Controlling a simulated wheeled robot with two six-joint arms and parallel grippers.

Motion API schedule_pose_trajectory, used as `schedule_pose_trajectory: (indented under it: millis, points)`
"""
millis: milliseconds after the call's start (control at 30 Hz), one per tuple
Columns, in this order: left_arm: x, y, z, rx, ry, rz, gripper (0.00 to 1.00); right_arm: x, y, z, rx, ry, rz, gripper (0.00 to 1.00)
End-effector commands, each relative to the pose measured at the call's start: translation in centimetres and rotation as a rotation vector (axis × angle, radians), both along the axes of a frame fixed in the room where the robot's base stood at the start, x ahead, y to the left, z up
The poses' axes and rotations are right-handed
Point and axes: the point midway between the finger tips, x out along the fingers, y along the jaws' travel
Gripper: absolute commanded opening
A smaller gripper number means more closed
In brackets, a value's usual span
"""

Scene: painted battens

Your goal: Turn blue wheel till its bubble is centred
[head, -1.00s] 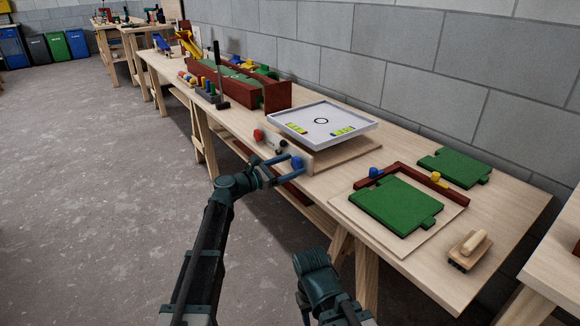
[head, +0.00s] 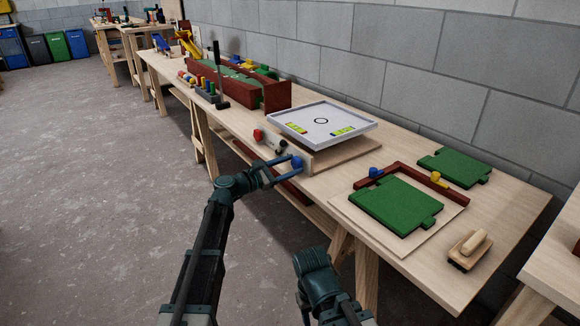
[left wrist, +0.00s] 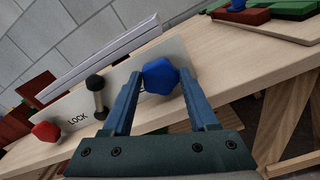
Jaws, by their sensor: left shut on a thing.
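The blue wheel (left wrist: 161,77) sits on the front panel of the levelling stand, between the fingers of my left gripper (left wrist: 158,92). The gripper is shut on it. In the head view the blue wheel (head: 297,162) is at the panel's right end, with my left gripper (head: 283,168) around it. A white tray (head: 372,124) with a black ring rests above the wooden base. It carries two yellow-green bubble vials, a left one (head: 295,128) and a right one (head: 342,131); their bubbles are too small to judge. My right gripper is out of view.
A red wheel (left wrist: 46,131) and a black-ended lock knob (left wrist: 96,84) are on the same panel, left of the blue wheel. Green boards (head: 395,205), a brush (head: 470,250) and a dark red trough (head: 277,95) are on the bench.

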Motion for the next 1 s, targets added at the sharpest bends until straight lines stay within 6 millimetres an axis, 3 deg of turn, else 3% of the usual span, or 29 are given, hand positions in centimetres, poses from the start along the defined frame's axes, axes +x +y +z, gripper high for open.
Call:
schedule_pose_trajectory:
  millis: [600,1000]
  points:
    - [-0.23,-0.12,-0.21,0.333,-0.458,-0.001,0.04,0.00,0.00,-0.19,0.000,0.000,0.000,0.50]
    - [-0.30,-0.14,-0.30,0.468,-0.642,0.000,0.04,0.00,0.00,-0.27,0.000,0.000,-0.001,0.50]
